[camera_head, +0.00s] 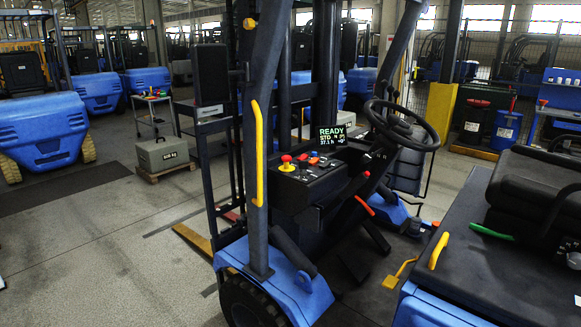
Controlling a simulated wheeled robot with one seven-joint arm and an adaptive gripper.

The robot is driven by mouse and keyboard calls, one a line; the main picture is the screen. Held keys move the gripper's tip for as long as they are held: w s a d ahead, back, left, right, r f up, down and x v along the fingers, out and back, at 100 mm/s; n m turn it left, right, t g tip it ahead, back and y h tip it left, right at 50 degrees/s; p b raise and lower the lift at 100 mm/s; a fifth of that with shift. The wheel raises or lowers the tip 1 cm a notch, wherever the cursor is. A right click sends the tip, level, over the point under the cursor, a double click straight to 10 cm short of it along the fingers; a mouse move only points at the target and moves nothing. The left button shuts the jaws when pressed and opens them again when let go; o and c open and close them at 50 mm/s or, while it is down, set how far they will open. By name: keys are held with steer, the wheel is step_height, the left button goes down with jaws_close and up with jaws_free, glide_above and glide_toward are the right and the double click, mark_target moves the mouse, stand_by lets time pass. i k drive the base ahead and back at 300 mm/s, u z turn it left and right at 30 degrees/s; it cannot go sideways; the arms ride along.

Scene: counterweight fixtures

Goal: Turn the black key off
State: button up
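A blue forklift stands in the middle of the head view, with a dark control console (309,192) beside its steering wheel (402,125). On the console top are a red mushroom button on a yellow base (286,160), a blue control (313,155) and several small dark controls. The black key is too small and dark to tell apart from the other controls. A display (331,135) behind the console is lit and reads READY, STD and 37.1 h. My gripper is not in view.
The forklift's dark front pillar with a yellow grab handle (257,150) rises left of the console. A grey counterweight block (162,153) sits on a pallet at left. Open floor lies at front left.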

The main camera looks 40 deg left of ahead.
mark_target(303, 165)
steer(key=k, duration=0.1)
steer(key=u, duration=0.95)
